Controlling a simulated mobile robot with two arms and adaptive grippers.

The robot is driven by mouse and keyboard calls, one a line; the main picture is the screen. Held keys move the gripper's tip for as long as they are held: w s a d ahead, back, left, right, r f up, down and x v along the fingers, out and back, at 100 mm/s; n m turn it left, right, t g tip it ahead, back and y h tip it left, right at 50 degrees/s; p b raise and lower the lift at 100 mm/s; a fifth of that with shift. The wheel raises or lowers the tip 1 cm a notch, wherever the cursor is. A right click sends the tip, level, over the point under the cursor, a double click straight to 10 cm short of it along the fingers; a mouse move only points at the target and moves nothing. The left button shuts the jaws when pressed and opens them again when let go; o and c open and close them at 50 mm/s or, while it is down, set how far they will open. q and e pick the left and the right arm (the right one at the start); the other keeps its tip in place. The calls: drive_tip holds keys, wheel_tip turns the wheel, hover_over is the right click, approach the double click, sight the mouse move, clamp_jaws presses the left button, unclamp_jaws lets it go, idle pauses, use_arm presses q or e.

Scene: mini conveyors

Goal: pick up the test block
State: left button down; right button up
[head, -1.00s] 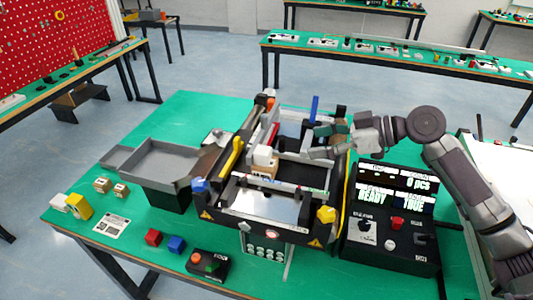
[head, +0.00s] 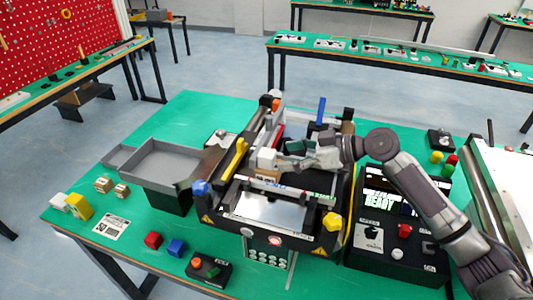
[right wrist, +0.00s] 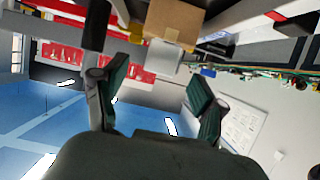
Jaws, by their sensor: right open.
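A white block (head: 265,158) sits on a brown cardboard-coloured block (head: 267,174) on the small conveyor machine; I cannot tell which of them is the test block. My right gripper (head: 288,155) is just to the right of the white block, fingers pointing left toward it. In the right wrist view the open fingers (right wrist: 158,88) are spread with nothing between them. The white block (right wrist: 163,57) and the brown block (right wrist: 172,22) show beyond the fingertips, toward the top. My left gripper is not in view.
The conveyor machine has a yellow bar (head: 235,158) at left and a blue post (head: 321,110) behind the gripper. A grey tray (head: 175,160) stands left. A black control box (head: 392,245) is at right. Small coloured blocks lie at the table's front left.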

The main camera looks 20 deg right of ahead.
sight(275, 158)
drive_tip(key=p+x, duration=0.3)
drive_tip(key=x, duration=0.1)
drive_tip(key=shift+a+f, duration=0.1)
drive_tip(key=shift+a, duration=0.25)
drive_tip(key=shift+w+a+f, duration=0.2)
drive_tip(key=shift+w+f, duration=0.1)
drive_tip(key=shift+s+d, duration=0.1)
drive_tip(key=c, duration=1.3)
drive_tip(key=shift+o, duration=0.2)
